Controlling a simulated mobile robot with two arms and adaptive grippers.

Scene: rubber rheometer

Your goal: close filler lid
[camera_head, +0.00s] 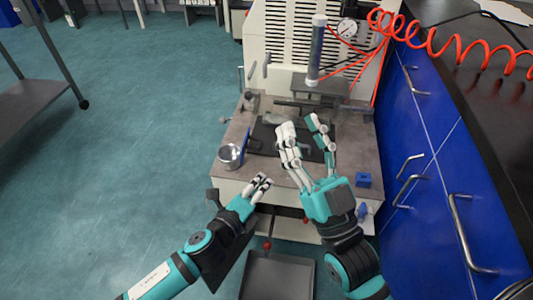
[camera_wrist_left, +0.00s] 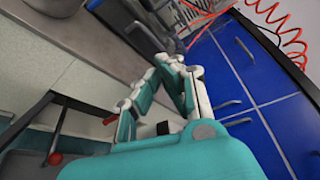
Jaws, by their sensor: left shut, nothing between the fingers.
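The rheometer machine (camera_head: 285,22) stands at the top centre, with a vertical grey cylinder (camera_head: 317,50) on it. No part can be clearly told as the filler lid. My left gripper (camera_head: 262,183) is shut and empty, just in front of the machine's worktop (camera_head: 228,178). In the left wrist view its fingertips (camera_wrist_left: 168,66) come together near the worktop edge. My right gripper (camera_head: 303,128) is open over the dark plate (camera_head: 262,134) on the worktop. Its fingers are apart, with nothing seen between them, and they hide part of the plate.
A metal cup (camera_head: 230,156) stands at the worktop's left and a small blue block (camera_head: 363,180) at its right. Blue cabinets (camera_head: 425,150) close off the right side. A dark tray (camera_head: 277,277) sits low in front. Open floor lies left.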

